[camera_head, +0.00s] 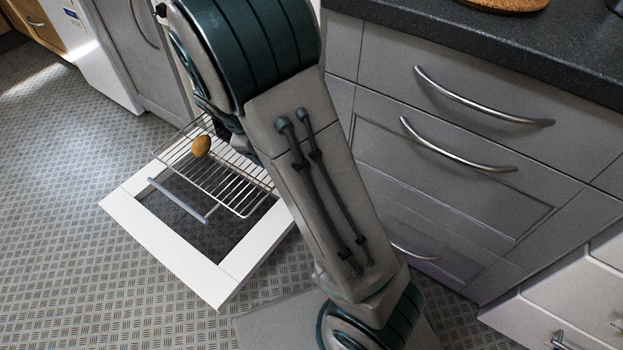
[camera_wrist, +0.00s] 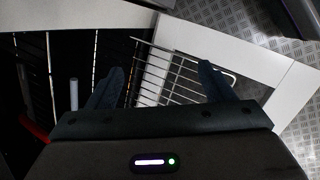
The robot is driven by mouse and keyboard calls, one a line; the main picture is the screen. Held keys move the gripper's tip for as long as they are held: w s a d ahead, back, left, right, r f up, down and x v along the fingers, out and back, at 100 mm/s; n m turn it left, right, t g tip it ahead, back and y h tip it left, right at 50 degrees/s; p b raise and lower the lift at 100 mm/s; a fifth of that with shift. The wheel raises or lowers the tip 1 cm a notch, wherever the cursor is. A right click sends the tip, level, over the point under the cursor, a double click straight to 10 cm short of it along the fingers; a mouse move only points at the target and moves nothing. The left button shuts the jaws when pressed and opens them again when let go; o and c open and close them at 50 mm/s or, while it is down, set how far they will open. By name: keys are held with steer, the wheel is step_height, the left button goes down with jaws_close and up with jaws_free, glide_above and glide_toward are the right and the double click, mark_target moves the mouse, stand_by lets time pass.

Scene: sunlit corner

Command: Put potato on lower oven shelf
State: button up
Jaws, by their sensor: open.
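A brown potato (camera_head: 201,145) rests on a wire oven shelf (camera_head: 232,185) near its far left end. The shelf sticks out above the lowered white oven door (camera_head: 180,259); the wrist view also shows the shelf (camera_wrist: 180,75) and door (camera_wrist: 225,38). Whether it is the upper or lower shelf I cannot tell. My gripper (camera_wrist: 160,84) is open, with its two fingers apart and nothing seen between them. It points toward the oven opening and shelf. My arm hides the oven interior and most of the gripper in the head view. The potato does not show in the wrist view.
Grey drawers (camera_head: 450,150) with curved handles and a dark countertop (camera_head: 480,40) stand at right. A white appliance (camera_head: 105,50) is at the upper left. Patterned floor (camera_head: 60,180) is clear left of the door. Vertical wires (camera_wrist: 52,75) show in the dark at the wrist view's left.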

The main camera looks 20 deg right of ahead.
steer(key=s+d+r+m+y, duration=0.1)
steer(key=s+r+m, duration=0.3)
steer(key=s, duration=0.6)
steer(key=s+d+r+m+y, duration=0.2)
steer(key=s+r+m, duration=0.3)
steer(key=s, duration=0.6)
steer(key=shift+d+r+m+y, duration=0.25)
steer(key=shift+r+m+y, duration=0.05)
steer(key=shift+m+y, duration=0.4)
steer(key=shift+s, duration=0.1)
